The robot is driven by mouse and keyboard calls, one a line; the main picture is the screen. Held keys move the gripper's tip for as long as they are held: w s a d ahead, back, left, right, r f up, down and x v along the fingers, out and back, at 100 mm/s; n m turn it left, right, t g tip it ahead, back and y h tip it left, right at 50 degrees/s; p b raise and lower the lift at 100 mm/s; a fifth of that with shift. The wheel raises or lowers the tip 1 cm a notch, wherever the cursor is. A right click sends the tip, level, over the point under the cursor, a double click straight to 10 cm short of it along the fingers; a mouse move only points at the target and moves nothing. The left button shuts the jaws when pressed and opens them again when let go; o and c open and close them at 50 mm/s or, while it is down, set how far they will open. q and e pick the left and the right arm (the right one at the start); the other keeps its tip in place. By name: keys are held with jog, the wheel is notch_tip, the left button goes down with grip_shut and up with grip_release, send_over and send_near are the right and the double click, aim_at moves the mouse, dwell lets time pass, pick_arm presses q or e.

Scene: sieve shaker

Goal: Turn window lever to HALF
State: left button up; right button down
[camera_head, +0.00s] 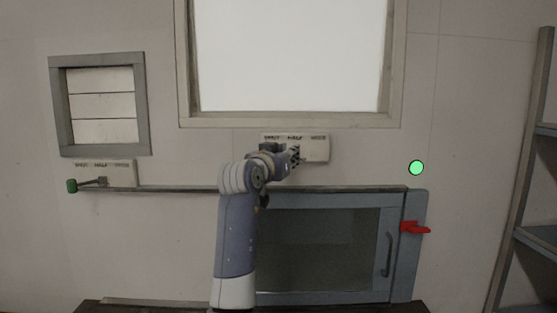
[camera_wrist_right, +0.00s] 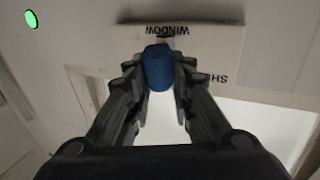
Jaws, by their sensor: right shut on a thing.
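The window lever's white label plate (camera_head: 316,149) is on the wall below the big window, with SHUT, a middle word like HALF, and a third word along its top. In the right wrist view the plate (camera_wrist_right: 220,45) appears upside down, with WINDOW and part of SHUT readable. My right gripper (camera_head: 294,156) is at the plate. In the right wrist view, its fingers (camera_wrist_right: 160,80) are shut on the blue lever knob (camera_wrist_right: 158,68). The lever's arm is hidden, so I cannot tell its exact angle. My left gripper is out of view.
A second lever with a green knob (camera_head: 72,186) points left below the small louvred vent (camera_head: 100,105). A green disc (camera_head: 416,168) shows on the wall. Shelving (camera_head: 535,180) stands far right.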

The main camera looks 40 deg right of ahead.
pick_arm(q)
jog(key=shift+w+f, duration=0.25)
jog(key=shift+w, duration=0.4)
pick_arm(e)
jog(key=shift+s+d+f, duration=0.15)
jog(key=shift+s+d, duration=0.6)
jog(key=shift+s, duration=0.05)
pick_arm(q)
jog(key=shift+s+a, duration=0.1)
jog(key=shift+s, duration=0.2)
pick_arm(e)
jog(key=shift+s+d+g, duration=0.1)
jog(key=shift+g, duration=0.2)
jog(key=c, duration=1.6)
grip_release()
jog(key=shift+o, duration=1)
jog(key=shift+s+d, duration=0.2)
jog(key=shift+s, duration=0.05)
jog(key=shift+w+a, duration=0.2)
